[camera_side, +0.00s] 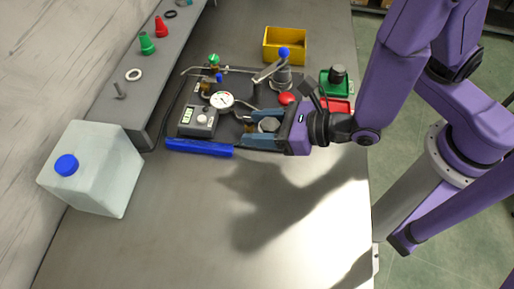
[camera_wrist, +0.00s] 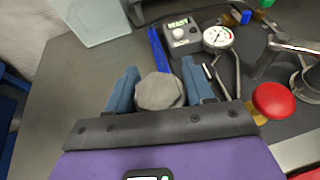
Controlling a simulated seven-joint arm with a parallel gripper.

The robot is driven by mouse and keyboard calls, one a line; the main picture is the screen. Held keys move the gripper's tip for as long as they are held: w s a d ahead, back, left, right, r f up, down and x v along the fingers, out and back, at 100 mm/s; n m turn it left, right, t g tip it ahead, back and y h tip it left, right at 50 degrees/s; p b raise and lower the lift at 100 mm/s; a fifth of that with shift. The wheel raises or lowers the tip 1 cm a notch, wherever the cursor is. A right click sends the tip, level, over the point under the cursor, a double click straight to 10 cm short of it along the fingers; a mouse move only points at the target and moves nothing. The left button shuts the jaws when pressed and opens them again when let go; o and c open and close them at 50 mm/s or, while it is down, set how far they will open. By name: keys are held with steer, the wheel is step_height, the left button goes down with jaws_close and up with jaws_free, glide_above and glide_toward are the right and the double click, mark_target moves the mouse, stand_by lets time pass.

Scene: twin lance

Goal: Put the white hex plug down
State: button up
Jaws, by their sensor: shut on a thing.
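The white hex plug (camera_wrist: 160,91) shows in the wrist view as a pale grey six-sided piece between the blue fingers of my gripper (camera_wrist: 160,70). My gripper is shut on it. In the side view my gripper (camera_side: 250,127) reaches in from the right, over the front right of the dark mat. The plug (camera_side: 267,125) shows there as a light round shape between the fingers, partly hidden by them. Whether its underside touches anything cannot be told.
A blue bar (camera_side: 199,148), a meter box (camera_side: 198,121), a dial gauge (camera_side: 222,99) and a lever clamp (camera_side: 283,77) are close by. A red knob (camera_wrist: 273,100) stands right of my gripper. A jug (camera_side: 92,168) stands left. The front bench (camera_side: 190,220) is clear.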

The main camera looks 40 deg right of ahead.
steer(key=shift+f, duration=4.15)
steer(key=shift+f, duration=0.15)
steer(key=o, duration=1.3)
steer(key=shift+c, duration=0.2)
steer(key=v, duration=0.7)
steer(key=shift+s+d+r, duration=0.15)
steer(key=shift+s+r, duration=0.05)
steer(key=shift+r, duration=0.05)
